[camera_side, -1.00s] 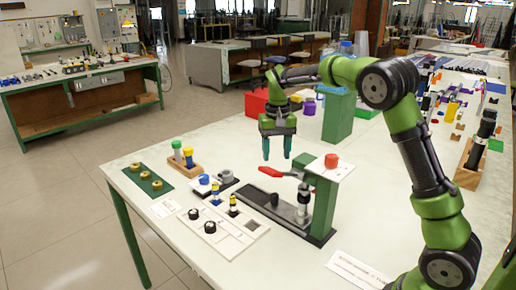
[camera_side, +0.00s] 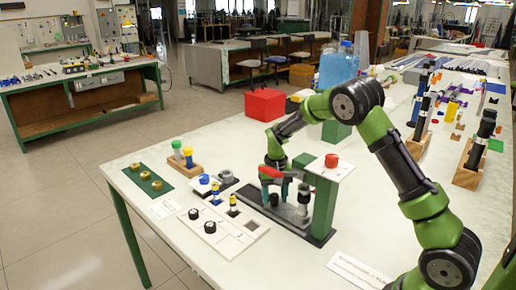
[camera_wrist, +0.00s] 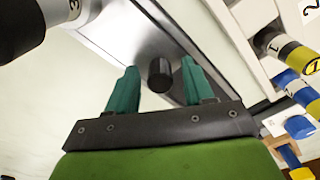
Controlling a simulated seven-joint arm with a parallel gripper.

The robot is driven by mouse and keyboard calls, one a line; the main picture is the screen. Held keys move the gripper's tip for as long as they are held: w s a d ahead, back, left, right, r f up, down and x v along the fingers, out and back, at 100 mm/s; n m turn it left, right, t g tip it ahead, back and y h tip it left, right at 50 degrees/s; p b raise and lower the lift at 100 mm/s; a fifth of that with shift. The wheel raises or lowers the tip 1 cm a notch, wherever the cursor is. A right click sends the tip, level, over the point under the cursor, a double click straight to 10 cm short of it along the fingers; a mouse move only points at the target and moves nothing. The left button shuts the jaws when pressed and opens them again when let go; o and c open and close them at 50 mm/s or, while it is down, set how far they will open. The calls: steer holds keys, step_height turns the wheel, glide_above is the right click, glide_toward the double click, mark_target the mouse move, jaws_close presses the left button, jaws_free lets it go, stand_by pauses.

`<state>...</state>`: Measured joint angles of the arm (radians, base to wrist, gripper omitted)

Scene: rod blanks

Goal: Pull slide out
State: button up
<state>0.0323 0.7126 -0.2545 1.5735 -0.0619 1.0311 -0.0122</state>
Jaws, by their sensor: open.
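The slide is a grey plate (camera_side: 287,213) low in the dark base of the green press (camera_side: 324,205). Its short black knob (camera_wrist: 160,76) shows in the wrist view, and also in the side view (camera_side: 273,201). My gripper (camera_side: 275,194) is open and lowered over the knob. In the wrist view its two teal fingers (camera_wrist: 159,70) stand on either side of the knob, with visible gaps. Contact is not seen. A grey and black cylinder (camera_side: 303,200) stands on the press base to the right of the fingers.
The press's red lever (camera_side: 270,172) overlaps my gripper in the side view. A red knob (camera_side: 331,160) tops the press. A white tray (camera_side: 240,236) with black rings and small yellow-banded plugs lies close at the left. A red box (camera_side: 265,104) stands behind.

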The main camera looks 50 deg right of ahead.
jaws_close()
stand_by(0.4)
steer(key=shift+w+d, duration=0.1)
steer(key=shift+w, duration=5.15)
steer(key=shift+w+r, duration=0.1)
steer(key=shift+w, duration=0.45)
jaws_free()
steer(key=shift+s, duration=0.1)
